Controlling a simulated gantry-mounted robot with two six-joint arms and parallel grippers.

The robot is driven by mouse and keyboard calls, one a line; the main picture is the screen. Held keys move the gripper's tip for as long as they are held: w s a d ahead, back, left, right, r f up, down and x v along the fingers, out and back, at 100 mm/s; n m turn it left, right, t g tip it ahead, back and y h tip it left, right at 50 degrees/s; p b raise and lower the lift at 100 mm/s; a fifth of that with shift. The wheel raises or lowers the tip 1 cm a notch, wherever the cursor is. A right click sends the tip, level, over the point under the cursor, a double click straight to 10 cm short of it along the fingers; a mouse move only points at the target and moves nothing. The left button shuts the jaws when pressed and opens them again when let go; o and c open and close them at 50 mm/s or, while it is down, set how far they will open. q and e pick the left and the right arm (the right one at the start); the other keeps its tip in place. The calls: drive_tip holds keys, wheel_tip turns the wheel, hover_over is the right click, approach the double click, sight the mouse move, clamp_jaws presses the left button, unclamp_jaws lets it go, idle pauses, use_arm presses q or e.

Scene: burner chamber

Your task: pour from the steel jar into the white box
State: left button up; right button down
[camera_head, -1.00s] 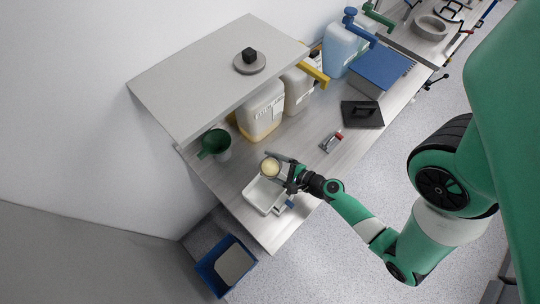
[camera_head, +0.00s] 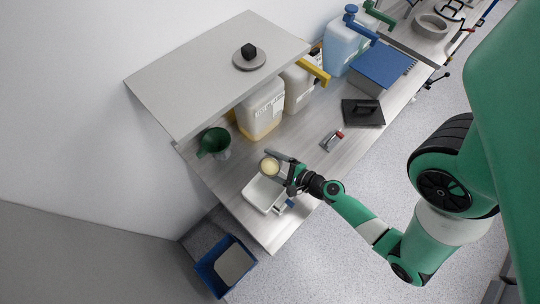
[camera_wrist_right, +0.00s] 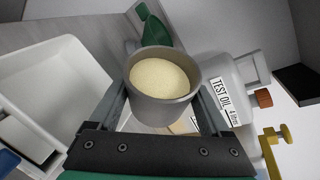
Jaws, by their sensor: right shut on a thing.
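The steel jar (camera_wrist_right: 162,107) is grey and holds a pale, grainy yellow filling that reaches near its rim. My right gripper (camera_head: 280,167) is shut on the jar, which also shows in the head view (camera_head: 269,167). The jar looks about upright. The white box (camera_head: 262,193) is an open shallow tray on the bench. In the right wrist view the white box (camera_wrist_right: 75,62) lies left of the jar, and its visible inside looks empty. In the head view the jar is at the far edge of the box. My left gripper is not in view.
A green funnel (camera_head: 213,143) stands behind the jar. Canisters (camera_head: 262,112), one labelled TEST OIL in the wrist view (camera_wrist_right: 232,95), stand under the raised shelf (camera_head: 215,70). A red-and-grey tool (camera_head: 332,140) and a black tray (camera_head: 362,113) lie to the right.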

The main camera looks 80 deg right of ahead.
drive_tip(key=shift+n+b, duration=0.4)
drive_tip(key=shift+b, duration=0.2)
drive_tip(key=shift+h, duration=0.3)
drive_tip(key=shift+n+b, duration=0.3)
drive_tip(key=shift+b, duration=0.2)
drive_tip(key=shift+a, duration=0.1)
drive_tip(key=shift+n+h+b, duration=0.3)
drive_tip(key=shift+n+b, duration=0.2)
drive_tip(key=shift+b, duration=0.05)
